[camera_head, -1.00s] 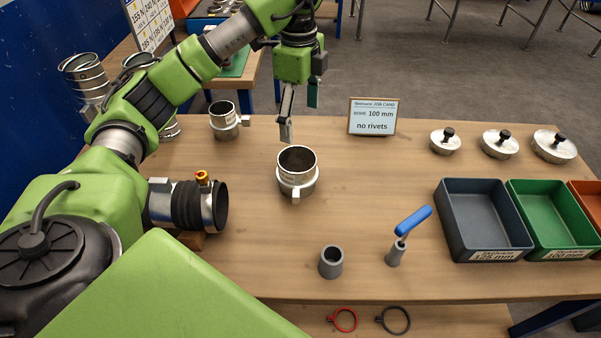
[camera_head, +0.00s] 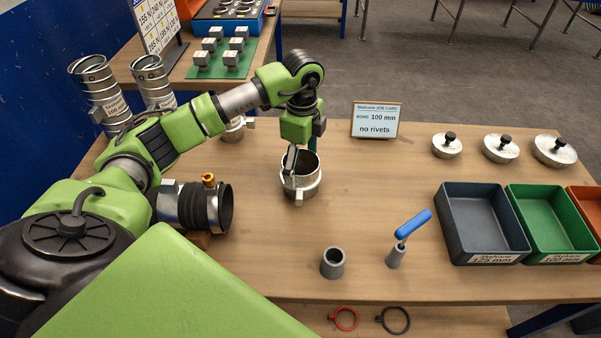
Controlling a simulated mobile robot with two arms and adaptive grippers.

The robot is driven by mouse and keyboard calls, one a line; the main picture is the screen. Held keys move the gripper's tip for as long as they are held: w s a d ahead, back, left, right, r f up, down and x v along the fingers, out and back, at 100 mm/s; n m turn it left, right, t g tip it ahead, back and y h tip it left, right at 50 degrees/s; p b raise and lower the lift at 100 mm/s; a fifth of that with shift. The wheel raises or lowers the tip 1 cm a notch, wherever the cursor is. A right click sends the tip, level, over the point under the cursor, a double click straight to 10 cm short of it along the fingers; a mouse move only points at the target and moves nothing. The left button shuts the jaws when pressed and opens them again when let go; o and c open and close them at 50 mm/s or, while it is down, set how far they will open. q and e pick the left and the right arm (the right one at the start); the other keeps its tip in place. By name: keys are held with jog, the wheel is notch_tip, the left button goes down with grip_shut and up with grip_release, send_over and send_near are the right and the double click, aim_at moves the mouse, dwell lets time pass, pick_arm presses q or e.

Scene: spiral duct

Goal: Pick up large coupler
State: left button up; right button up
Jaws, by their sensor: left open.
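A silver metal coupler (camera_head: 308,186), a short open ring with a clamp tab at its front, stands upright on the workbench (camera_head: 375,215) near the middle. My left gripper (camera_head: 299,160) points down at it from above and behind, with its jaws open. One grey finger overlaps the coupler's left rim; I cannot tell whether it touches. The other finger is mostly hidden behind the gripper and the coupler. A second, smaller-looking coupler (camera_head: 233,134) stands further back left, partly covered by my left arm. My right gripper is not in view.
A black-sleeved duct piece (camera_head: 200,206) lies left, beside my arm. A job card (camera_head: 376,120) stands at the back. A grey cylinder (camera_head: 333,262) and a blue-handled tool (camera_head: 405,238) stand in front; grey (camera_head: 483,205) and green (camera_head: 545,215) bins are at right.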

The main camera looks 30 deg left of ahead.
pick_arm(q)
jog(key=shift+f, duration=0.55)
jog(key=c, duration=1.3)
jog(key=shift+r, duration=0.1)
